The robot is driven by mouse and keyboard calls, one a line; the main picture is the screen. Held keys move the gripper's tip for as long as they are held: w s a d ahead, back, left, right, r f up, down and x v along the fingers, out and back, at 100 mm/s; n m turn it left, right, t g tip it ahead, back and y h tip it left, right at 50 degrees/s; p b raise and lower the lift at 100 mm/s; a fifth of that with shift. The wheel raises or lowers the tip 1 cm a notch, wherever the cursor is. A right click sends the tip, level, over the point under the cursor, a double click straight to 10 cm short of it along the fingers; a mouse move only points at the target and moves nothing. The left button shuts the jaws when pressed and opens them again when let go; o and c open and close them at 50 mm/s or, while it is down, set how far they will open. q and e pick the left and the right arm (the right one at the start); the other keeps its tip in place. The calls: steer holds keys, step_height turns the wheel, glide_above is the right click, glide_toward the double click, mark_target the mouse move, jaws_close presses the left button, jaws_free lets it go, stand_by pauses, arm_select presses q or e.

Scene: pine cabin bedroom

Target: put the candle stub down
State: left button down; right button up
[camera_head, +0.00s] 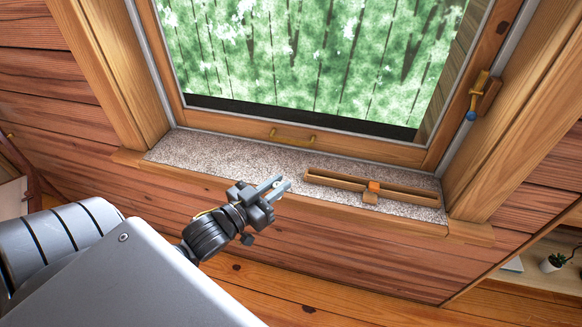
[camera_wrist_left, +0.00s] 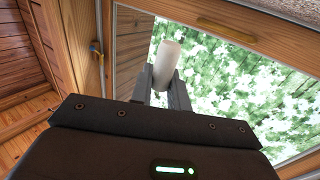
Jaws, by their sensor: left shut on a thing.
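My left gripper (camera_head: 276,187) is shut on the candle stub, just over the front edge of the speckled stone window sill (camera_head: 220,156) in the head view. In the left wrist view the candle stub (camera_wrist_left: 166,58) is a pale, smooth cylinder between the two fingers of the left gripper (camera_wrist_left: 164,82), pointing out past their tips. In the head view the stub is mostly hidden by the fingers, and I cannot tell whether it touches the sill. My right gripper is in neither view.
A long wooden rail with a slot (camera_head: 335,180) lies on the right half of the sill, with a small orange block (camera_head: 374,186) on it. The sill's left half is bare. The window frame has a brass handle (camera_head: 292,136) low down and a latch (camera_head: 478,92) at right.

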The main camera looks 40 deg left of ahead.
arm_select(q)
steer(key=w+a, duration=0.1)
steer(key=w, duration=0.3)
steer(key=w+a+f, duration=0.1)
steer(key=w+a, duration=0.1)
steer(key=w, duration=0.3)
steer(key=w+a+f, duration=0.1)
steer(key=w, duration=0.3)
steer(key=shift+w+a, duration=0.15)
steer(key=shift+a, duration=0.1)
steer(key=shift+f, duration=0.5)
step_height(320, 180, down, 4)
steer(key=shift+w+a+r+b, duration=0.1)
steer(key=shift+r+b, duration=0.1)
steer(key=shift+b, duration=0.45)
steer(key=shift+w+f, duration=0.15)
steer(key=shift+w, duration=0.1)
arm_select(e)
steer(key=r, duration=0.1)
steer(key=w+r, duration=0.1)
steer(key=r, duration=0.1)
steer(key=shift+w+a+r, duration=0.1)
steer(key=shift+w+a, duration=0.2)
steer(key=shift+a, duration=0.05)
arm_select(q)
steer(key=shift+f, duration=0.1)
steer(key=c, duration=1.3)
jaws_free()
steer(key=shift+c, duration=0.2)
